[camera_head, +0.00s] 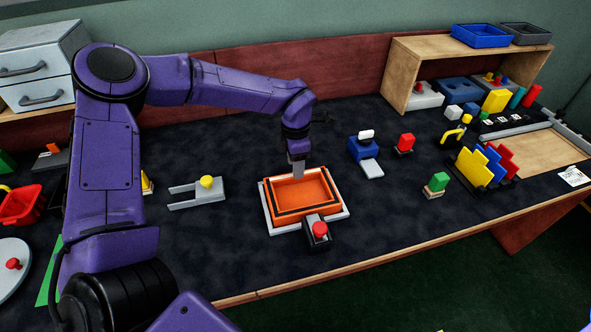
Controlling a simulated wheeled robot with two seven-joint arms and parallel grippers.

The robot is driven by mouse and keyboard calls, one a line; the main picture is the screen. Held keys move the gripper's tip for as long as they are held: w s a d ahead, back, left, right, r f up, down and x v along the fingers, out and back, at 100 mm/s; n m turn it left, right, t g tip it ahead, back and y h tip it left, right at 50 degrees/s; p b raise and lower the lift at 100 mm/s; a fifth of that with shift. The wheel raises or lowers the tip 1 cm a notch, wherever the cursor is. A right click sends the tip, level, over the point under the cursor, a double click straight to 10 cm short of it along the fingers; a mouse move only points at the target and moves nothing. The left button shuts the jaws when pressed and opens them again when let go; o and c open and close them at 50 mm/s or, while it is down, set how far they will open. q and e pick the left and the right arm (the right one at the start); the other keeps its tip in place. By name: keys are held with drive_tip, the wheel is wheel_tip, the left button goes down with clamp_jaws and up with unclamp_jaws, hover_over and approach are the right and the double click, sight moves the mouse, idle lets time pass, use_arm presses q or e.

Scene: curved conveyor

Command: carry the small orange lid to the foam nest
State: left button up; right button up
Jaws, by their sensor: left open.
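My left gripper (297,172) points down at the back edge of a shallow orange rectangular piece (303,188) in the middle of the table. The gripper is open; its fingertips are small here, and I cannot tell whether they touch the orange rim. The orange piece has a dark inner outline and sits on a pale grey plate (335,214). A smaller orange piece (53,148) lies on a dark slab (48,160) at the far left. I cannot tell for sure which orange piece is the small lid, or which thing is the foam nest.
A dark block with a red knob (319,229) stands at the plate's front. A grey fork-shaped holder with a yellow knob (207,182) is to the left. A blue fixture (364,150) and a red block (406,142) stand to the right. A wooden shelf (400,75) rises behind.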

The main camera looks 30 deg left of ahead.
use_arm(q)
wheel_tip(320, 180, up, 9)
drive_tip(key=shift+r, duration=0.15)
drive_tip(key=shift+r, duration=0.1)
idle(0.3)
